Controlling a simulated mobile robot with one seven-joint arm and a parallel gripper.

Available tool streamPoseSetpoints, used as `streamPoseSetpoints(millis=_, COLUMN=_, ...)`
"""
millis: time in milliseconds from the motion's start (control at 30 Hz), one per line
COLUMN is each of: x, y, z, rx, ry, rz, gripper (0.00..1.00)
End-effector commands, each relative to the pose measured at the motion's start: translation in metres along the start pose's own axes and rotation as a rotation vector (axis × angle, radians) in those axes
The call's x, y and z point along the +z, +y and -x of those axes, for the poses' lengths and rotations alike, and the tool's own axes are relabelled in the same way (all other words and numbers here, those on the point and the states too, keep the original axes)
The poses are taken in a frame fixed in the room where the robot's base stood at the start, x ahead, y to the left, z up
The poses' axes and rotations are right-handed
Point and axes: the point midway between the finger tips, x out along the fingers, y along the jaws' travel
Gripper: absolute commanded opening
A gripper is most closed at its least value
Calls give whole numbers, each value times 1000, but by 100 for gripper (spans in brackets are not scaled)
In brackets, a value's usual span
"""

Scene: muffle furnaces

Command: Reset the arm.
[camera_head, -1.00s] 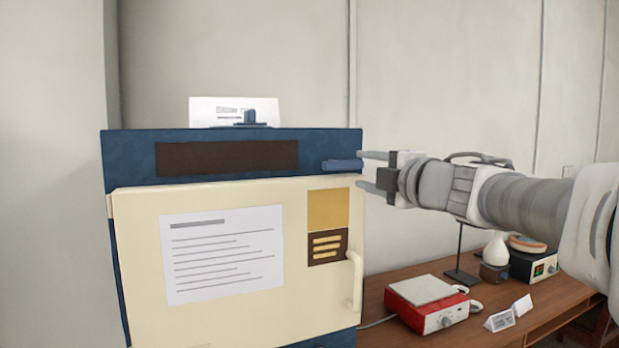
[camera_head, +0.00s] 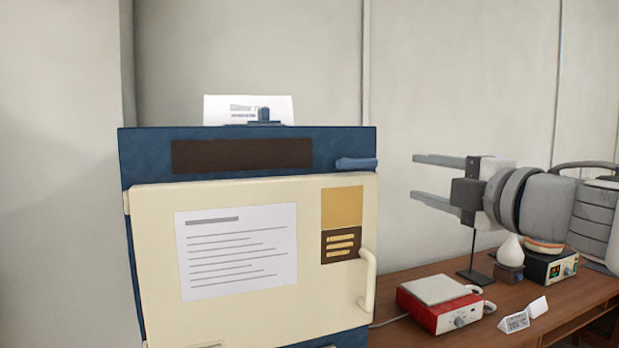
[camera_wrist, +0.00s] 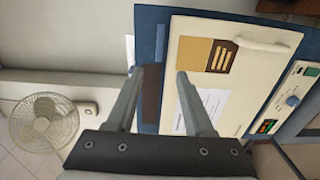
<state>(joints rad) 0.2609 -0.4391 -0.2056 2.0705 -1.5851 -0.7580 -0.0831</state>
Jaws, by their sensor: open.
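My gripper (camera_head: 415,178) is open and empty, its two fingers pointing left. In the head view it is in the air to the right of the muffle furnace (camera_head: 148,160), clear of it, above the wooden table. In the wrist view my gripper (camera_wrist: 163,78) shows its two spread fingers with nothing between them. The furnace has a blue body and a cream door (camera_head: 240,320) with a pale handle (camera_head: 369,282); the door looks shut. The furnace door also shows beyond the fingers in the wrist view (camera_wrist: 245,92). A blue lever (camera_head: 356,164) sits at the furnace's upper right.
The table (camera_head: 400,338) holds a red hotplate (camera_head: 450,318), a white flask (camera_head: 510,250), a black stand (camera_head: 473,265), a black instrument (camera_head: 560,268) and small cards (camera_head: 517,321). A fan (camera_wrist: 43,122) stands in the wrist view. Bare wall lies behind my gripper.

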Motion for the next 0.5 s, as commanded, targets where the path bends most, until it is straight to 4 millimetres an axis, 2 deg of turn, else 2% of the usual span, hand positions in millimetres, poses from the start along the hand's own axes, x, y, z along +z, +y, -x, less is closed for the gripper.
streamPoseSetpoints(millis=167, x=5, y=4, z=0, rx=38, ry=-58, rz=-64, gripper=52)
streamPoseSetpoints(millis=300, x=22, y=4, z=5, rx=105, ry=-210, rz=-243, gripper=52)
streamPoseSetpoints(millis=367, x=30, y=-4, z=10, rx=123, ry=-291, rz=-350, gripper=52)
streamPoseSetpoints(millis=500, x=44, y=-41, z=27, rx=115, ry=-477, rz=-610, gripper=52)
